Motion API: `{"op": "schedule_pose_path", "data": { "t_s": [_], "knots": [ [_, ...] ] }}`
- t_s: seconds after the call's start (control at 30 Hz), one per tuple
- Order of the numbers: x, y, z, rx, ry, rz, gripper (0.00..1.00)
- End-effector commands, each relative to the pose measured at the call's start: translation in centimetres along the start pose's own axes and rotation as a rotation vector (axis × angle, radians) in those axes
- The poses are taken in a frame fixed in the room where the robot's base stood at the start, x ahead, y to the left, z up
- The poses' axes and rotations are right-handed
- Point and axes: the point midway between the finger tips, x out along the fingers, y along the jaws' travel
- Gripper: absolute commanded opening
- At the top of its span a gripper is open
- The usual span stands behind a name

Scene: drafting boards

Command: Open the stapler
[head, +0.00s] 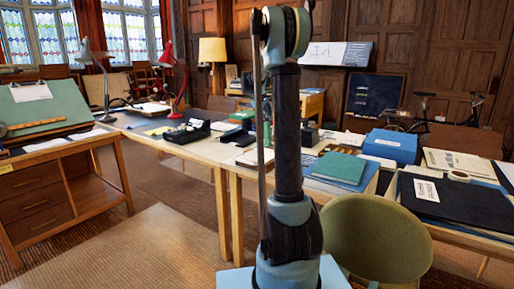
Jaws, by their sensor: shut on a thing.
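My arm rises through the middle of the head view and hides part of the table behind it. I cannot make out my gripper; its fingers do not show. I cannot surely pick out the stapler. A black desk device (188,130) sits on the wooden table (205,153) left of my arm. A small dark object (309,134) stands on the tabletop just right of my arm, too small to name. Some of the tabletop is hidden behind my arm.
A green chair (377,238) stands close at the right front. A teal book (338,168), a blue box (391,146) and a black folder (452,199) lie on the right-hand tables. A drafting desk (62,195) stands at left. Open floor (150,250) lies at front left.

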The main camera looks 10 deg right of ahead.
Motion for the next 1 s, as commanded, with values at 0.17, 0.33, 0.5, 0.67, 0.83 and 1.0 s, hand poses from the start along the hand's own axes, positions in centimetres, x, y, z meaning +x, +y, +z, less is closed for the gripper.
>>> {"op": "schedule_pose_path", "data": {
  "t_s": [0.17, 0.33, 0.5, 0.67, 0.83, 1.0],
  "knots": [
    [0.2, -0.1, -0.1, 0.001, 0.002, -0.004, 0.0],
    [0.7, 0.4, -0.2, 0.002, 0.002, -0.004, 0.0],
    [1.1, 0.9, -0.2, 0.001, 0.003, -0.004, 0.0],
    [1.1, 1.0, -0.2, 0.0, 0.003, -0.004, 0.0],
    [1.1, 1.0, -0.2, 0.0, 0.003, -0.004, 0.0],
    [1.1, 0.9, -0.2, 0.0, 0.003, -0.005, 0.0]
  ]
}}
